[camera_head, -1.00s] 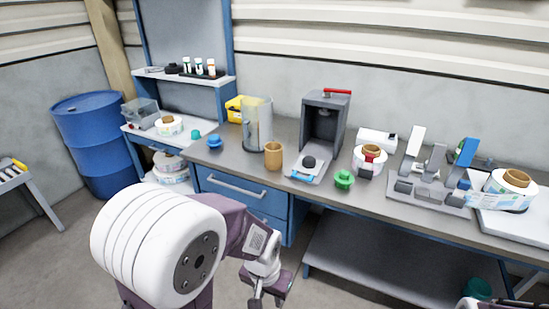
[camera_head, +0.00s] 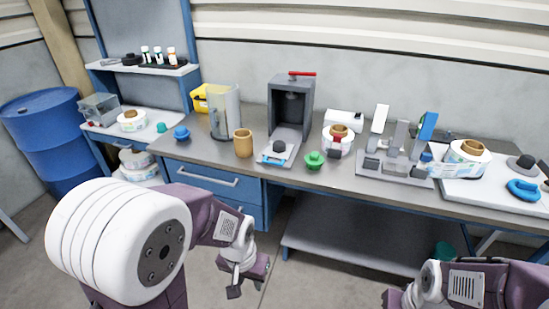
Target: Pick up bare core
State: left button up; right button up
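The bare core (camera_head: 243,143) is a plain tan-brown cylinder standing upright on the grey workbench, left of the grey press. Nothing touches it. My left gripper (camera_head: 248,280) hangs low in front of the bench's drawers, below the core and well apart from it. I see nothing held in it, but its fingers are too small and angled to tell their opening. My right gripper (camera_head: 394,298) is at the bottom edge on the right, partly cut off, and its fingers are unclear.
A clear cylinder (camera_head: 224,112) stands close behind the core's left. A blue knob (camera_head: 181,133) is left, the grey press (camera_head: 291,105) right, and a green spool (camera_head: 314,160) beyond it. Label rolls and a labelling fixture (camera_head: 392,170) occupy the right. The bench front edge lies below the core.

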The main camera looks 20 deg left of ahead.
aim_at(243, 143)
jog(key=i+j+u, duration=0.55)
jog(key=i+u, duration=0.3)
jog(key=i+j+u, duration=0.1)
jog(key=i+u, duration=0.3)
jog(key=i+l+u, duration=0.1)
jog(key=i+u, duration=0.3)
jog(key=k, duration=0.05)
